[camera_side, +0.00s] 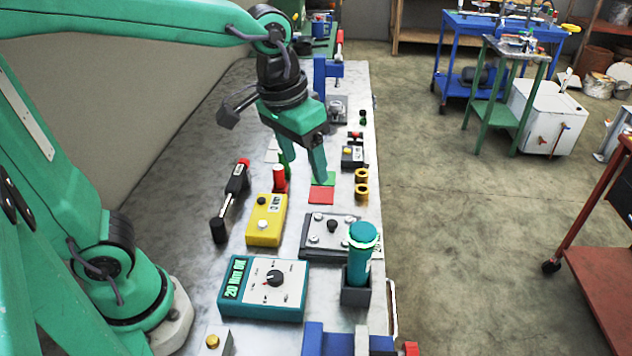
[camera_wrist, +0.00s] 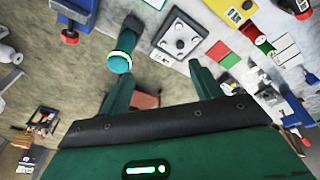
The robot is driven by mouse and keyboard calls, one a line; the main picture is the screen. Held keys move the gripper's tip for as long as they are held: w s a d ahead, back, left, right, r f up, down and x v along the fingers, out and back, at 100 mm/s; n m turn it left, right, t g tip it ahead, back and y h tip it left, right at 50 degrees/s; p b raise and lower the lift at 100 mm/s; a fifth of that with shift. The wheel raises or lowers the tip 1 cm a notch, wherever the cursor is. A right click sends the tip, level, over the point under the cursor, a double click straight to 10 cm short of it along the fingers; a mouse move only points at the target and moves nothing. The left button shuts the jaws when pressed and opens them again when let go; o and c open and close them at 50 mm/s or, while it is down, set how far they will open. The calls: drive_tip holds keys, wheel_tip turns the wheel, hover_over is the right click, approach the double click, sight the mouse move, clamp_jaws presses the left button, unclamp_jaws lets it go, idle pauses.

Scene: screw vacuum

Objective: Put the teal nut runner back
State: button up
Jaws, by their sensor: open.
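The teal nut runner (camera_side: 361,252) stands upright in a dark square holder (camera_side: 355,291) at the front right of the bench. It has a white ring near its rounded teal top. My gripper (camera_side: 303,172) hangs over the middle of the bench, well behind the nut runner, near the green and red squares. My gripper's fingers (camera_wrist: 204,80) are spread with nothing between them. The nut runner's lower end is hidden in the holder.
A teal controller box with a dial (camera_side: 263,288), a yellow box (camera_side: 266,220) and a grey plate with knobs (camera_side: 328,236) are beside the holder. A black and red tool (camera_side: 233,197) lies left. A blue vise (camera_side: 325,340) is at the front. The bench's right edge is close to the holder.

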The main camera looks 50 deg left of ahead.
drive_tip(key=s+a+f+t, duration=0.1)
drive_tip(key=s+a+t, duration=0.2)
drive_tip(key=s+a, duration=0.5)
drive_tip(key=shift+s+a+f+y, duration=0.2)
drive_tip(key=shift+a+f+y, duration=0.15)
drive_tip(key=shift+a, duration=0.25)
idle(0.7)
